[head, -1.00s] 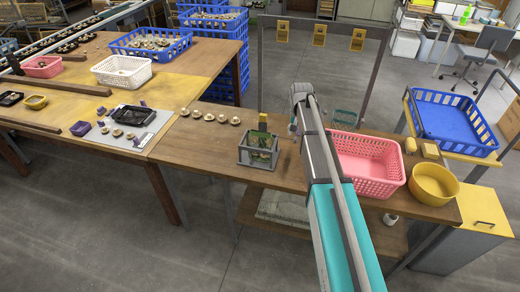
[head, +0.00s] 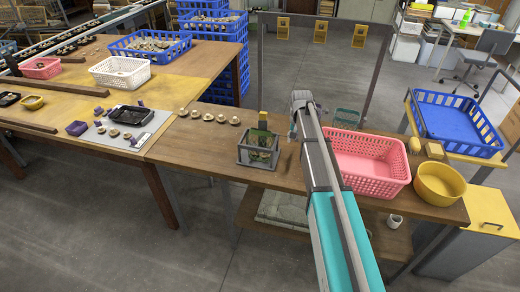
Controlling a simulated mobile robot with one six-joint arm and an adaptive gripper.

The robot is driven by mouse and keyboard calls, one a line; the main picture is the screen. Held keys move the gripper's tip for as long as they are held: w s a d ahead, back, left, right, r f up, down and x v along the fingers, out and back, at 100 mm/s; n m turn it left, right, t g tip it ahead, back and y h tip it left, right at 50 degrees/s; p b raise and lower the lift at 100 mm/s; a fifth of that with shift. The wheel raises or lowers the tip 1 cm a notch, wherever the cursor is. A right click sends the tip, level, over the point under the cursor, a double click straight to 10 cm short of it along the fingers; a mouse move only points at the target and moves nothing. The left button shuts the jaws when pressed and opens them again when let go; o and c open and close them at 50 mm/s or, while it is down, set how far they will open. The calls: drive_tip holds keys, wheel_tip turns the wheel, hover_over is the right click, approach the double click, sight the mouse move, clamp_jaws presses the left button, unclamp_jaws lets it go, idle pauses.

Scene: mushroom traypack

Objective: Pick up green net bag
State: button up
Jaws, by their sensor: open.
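A grey open-topped bin (head: 244,157) stands on the narrow brown table, left of my arm. Green material (head: 259,141) shows inside it and sticks up above its rim; I cannot tell whether this is the net bag. A green mesh item (head: 346,117) also shows behind the table, beyond the pink basket; its form is too small to make out. My gripper (head: 293,132) is at the far end of my arm, right of the grey bin and apart from it. It is open and looks empty, and my arm partly hides it.
Several mushrooms (head: 208,116) lie in a row left of the bin. A metal frame (head: 390,62) with yellow tags rises behind the table. Bare tabletop (head: 205,145) lies left of the bin.

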idle(0.4)
clamp_jaws()
